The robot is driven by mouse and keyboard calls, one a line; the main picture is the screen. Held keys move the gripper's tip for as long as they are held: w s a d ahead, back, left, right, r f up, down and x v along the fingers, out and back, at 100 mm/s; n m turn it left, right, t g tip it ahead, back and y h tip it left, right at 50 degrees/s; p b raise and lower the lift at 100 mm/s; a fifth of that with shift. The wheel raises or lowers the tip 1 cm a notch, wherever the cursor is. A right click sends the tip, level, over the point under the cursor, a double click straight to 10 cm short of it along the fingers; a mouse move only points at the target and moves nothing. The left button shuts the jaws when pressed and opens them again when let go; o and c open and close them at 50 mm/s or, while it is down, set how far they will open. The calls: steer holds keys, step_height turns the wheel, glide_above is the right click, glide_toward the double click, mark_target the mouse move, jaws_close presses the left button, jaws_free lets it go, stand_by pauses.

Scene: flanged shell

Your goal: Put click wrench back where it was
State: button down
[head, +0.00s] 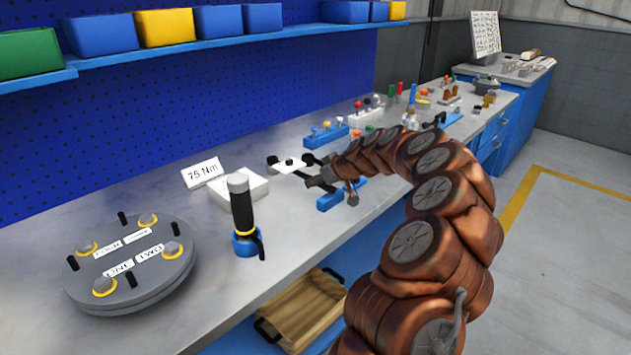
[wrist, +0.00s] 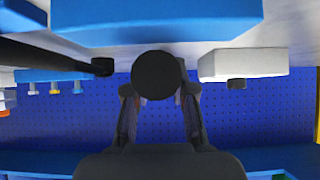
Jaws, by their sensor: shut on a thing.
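My gripper (head: 318,183) is low over the bench, beside a blue block (head: 342,194). In the wrist view its two fingers (wrist: 160,110) are closed around a dark round-ended thing (wrist: 160,75), seen end-on. I take this to be the click wrench; its full length cannot be made out. Dark bars and knobs lie around the gripper in the head view, partly hidden by the arm. A black-handled tool (head: 243,205) with a yellow ring stands upright in a blue holder (head: 246,244), apart from the gripper.
A round grey flange (head: 130,290) with several bolts lies at front left. A 75 Nm sign (head: 202,172) and a white block (head: 240,188) stand behind the upright tool. Small tools and racks (head: 366,115) crowd the bench farther back. Bare bench shows between flange and upright tool.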

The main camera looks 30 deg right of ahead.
steer(key=c, duration=1)
jaws_free()
steer(key=shift+f, duration=0.1)
steer(key=shift+o, duration=0.2)
steer(key=b+v, duration=0.1)
steer(key=v, duration=1.1)
steer(key=s+a+r+n+g+y, duration=0.1)
steer(key=s+a+g+y, duration=0.1)
steer(key=a, duration=1.3)
steer(key=s+a+f+g, duration=0.2)
steer(key=s+a+g, duration=0.2)
steer(key=s+a, duration=0.85)
steer(key=s+a+f+m+g+h, duration=0.1)
steer(key=s+f+g+h, duration=0.1)
steer(key=s, duration=1)
steer(key=s+a+f+m+g+h, duration=0.1)
steer(key=s+f+g, duration=0.3)
steer(key=s, duration=0.9)
step_height(320, 180, down, 3)
steer(key=shift+s+a+m+h, duration=0.15)
steer(key=shift+a+m+h, duration=0.25)
steer(key=shift+m+h, duration=0.3)
